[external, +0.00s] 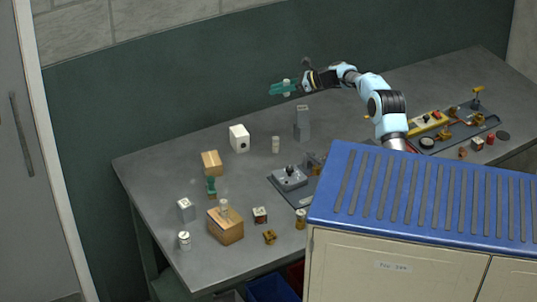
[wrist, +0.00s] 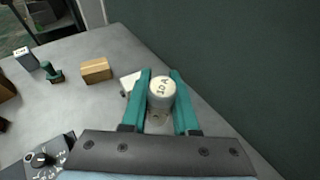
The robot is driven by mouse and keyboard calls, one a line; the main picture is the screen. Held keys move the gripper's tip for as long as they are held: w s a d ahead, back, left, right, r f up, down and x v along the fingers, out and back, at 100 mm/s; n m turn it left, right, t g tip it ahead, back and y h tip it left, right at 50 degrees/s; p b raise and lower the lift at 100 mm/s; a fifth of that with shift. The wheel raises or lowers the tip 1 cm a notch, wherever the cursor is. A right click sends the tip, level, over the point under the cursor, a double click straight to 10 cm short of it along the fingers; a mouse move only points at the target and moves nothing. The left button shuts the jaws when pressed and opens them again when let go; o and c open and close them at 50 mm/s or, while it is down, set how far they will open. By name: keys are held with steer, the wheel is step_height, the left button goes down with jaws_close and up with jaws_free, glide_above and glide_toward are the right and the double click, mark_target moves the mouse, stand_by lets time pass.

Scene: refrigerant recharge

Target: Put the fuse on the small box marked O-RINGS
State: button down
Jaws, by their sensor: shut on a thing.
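My gripper (external: 285,88) is raised above the back of the table, with green fingers. In the wrist view my gripper (wrist: 160,95) is shut on a pale upright cylinder, the fuse (wrist: 161,88), whose round top has a mark like 10A. The fuse also shows between the fingers in the external view (external: 287,86). Several small boxes stand on the table, but no lettering O-RINGS can be read. Candidates are a small grey box with a pale top (external: 186,210) and a small dark box with a pale label (external: 260,215); I cannot tell which is marked.
A white box (external: 240,138), a wooden block (external: 212,163) and a larger brown box (external: 225,232) bearing a pale cylinder stand on the left half. A tall grey block (external: 302,124) stands below and right of my gripper. A dark tray with a grey device (external: 290,178) lies mid-table.

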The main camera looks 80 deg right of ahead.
steer(key=w+a+n+y, duration=0.1)
steer(key=w+a, duration=0.9)
steer(key=w, duration=0.1)
steer(key=n+y+p, duration=0.1)
steer(key=p, duration=0.1)
glide_above(204, 158)
step_height(204, 158, down, 4)
step_height(204, 158, down, 11)
steer(key=shift+f+p, duration=0.1)
steer(key=shift+p, duration=0.6)
steer(key=shift+s+f, duration=0.1)
steer(key=shift+f, duration=0.1)
steer(key=c, duration=0.7)
jaws_free()
steer(key=shift+r, duration=0.15)
